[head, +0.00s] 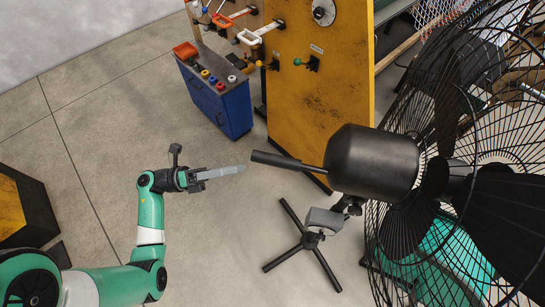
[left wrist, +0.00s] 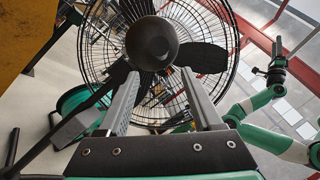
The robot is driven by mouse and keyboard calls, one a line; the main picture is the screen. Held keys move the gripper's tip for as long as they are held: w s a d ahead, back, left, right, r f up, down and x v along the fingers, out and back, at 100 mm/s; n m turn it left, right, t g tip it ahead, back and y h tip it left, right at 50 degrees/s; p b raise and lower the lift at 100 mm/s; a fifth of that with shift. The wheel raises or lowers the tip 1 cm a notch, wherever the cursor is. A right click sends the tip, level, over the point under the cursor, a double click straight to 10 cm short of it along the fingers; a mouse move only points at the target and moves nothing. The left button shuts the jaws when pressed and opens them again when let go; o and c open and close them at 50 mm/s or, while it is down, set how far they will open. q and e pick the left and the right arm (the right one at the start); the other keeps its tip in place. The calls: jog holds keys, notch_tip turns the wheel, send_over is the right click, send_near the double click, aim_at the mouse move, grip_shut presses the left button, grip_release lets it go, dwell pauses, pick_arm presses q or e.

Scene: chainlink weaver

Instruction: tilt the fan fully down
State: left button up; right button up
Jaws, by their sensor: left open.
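The fan's black motor housing (head: 372,162) is at the right of the head view, with its wire cage (head: 385,240) filling the right edge. A black bar handle (head: 276,160) sticks out from the housing to the left. My left gripper (head: 243,169) is open and empty, its fingers pointing at the fan just below the handle's free end. My right gripper (left wrist: 277,64) shows at the right there, too small to judge.
The fan's stand (head: 311,240) has splayed legs on the floor. A yellow panel (head: 320,95) and a blue cabinet (head: 225,110) stand behind. A yellow and black block (head: 25,210) is at the left. Floor between my left arm and the cabinet is clear.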

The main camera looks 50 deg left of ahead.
aim_at(275, 160)
pick_arm(q)
jog(key=p+x, duration=0.1)
jog(key=x, duration=1)
jog(key=shift+w+r+p, duration=0.2)
jog(key=shift+w+p, duration=0.15)
grip_shut()
dwell(0.8)
